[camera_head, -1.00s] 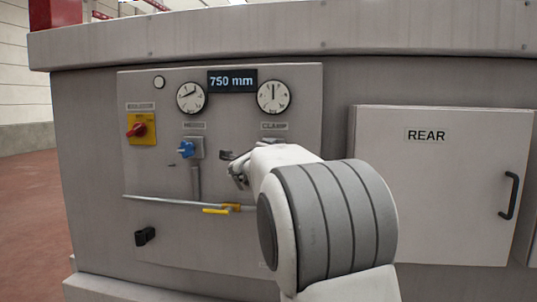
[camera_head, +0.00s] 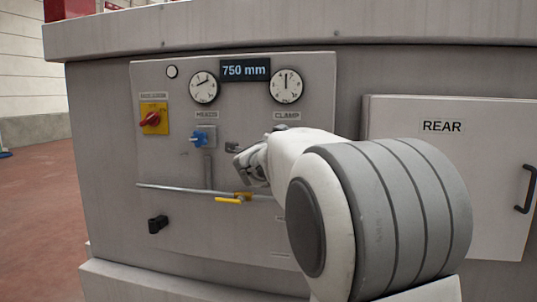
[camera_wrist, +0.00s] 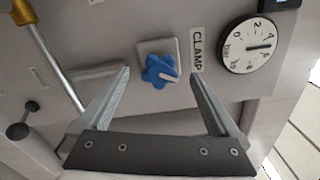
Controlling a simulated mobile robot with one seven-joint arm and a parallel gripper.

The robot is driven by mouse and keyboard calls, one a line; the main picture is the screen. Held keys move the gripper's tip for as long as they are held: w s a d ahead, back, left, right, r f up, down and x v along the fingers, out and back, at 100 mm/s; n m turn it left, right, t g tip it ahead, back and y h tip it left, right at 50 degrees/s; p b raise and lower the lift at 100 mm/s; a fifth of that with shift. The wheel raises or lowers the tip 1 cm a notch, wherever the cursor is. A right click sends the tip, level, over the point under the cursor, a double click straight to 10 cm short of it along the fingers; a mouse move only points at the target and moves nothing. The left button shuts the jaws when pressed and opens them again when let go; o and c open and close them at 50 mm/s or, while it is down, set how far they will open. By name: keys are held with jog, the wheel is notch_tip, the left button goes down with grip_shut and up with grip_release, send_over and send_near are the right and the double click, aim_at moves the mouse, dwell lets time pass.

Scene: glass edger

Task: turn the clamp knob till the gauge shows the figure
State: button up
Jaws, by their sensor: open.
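The clamp knob is a blue star-shaped knob (camera_wrist: 160,71) on a pale square plate, beside the CLAMP label (camera_wrist: 196,48) in the wrist view. My gripper (camera_wrist: 160,77) is open, with one finger on each side of the knob in the picture. I see no contact. The clamp gauge (camera_wrist: 249,45) is a round white dial marked in bar; it also shows in the head view (camera_head: 286,85), needle pointing straight up. In the head view my gripper (camera_head: 246,163) is below the CLAMP label, and my arm hides the clamp knob.
Left of my gripper are another blue knob (camera_head: 200,138), a second gauge (camera_head: 204,86) and a red switch on yellow (camera_head: 152,119). A display (camera_head: 245,69) reads 750 mm. A pipe with a yellow lever (camera_head: 229,200) runs below. A REAR door (camera_head: 455,180) is right.

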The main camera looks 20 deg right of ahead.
jog(key=v, duration=1.3)
jog(key=s+a+f+n+y, duration=0.35)
jog(key=a+n+y, duration=0.25)
jog(key=n, duration=0.3)
jog(key=s+a+f+n+y, duration=0.2)
jog(key=s+a+n+y, duration=0.3)
jog(key=n, duration=0.3)
jog(key=s+d+f+n+g+h, duration=0.1)
jog(key=s+f+n+g, duration=0.4)
jog(key=s+f, duration=0.4)
jog(key=s+d+f+n+g, duration=0.1)
jog(key=s+f+n+g, duration=0.3)
jog(key=s+f+n, duration=0.5)
notch_tip(320, 180, up, 14)
jog(key=s+m+p, duration=0.2)
jog(key=m+p, duration=0.1)
jog(key=p, duration=1)
jog(key=shift+s+f, duration=0.2)
jog(key=shift+s, duration=0.05)
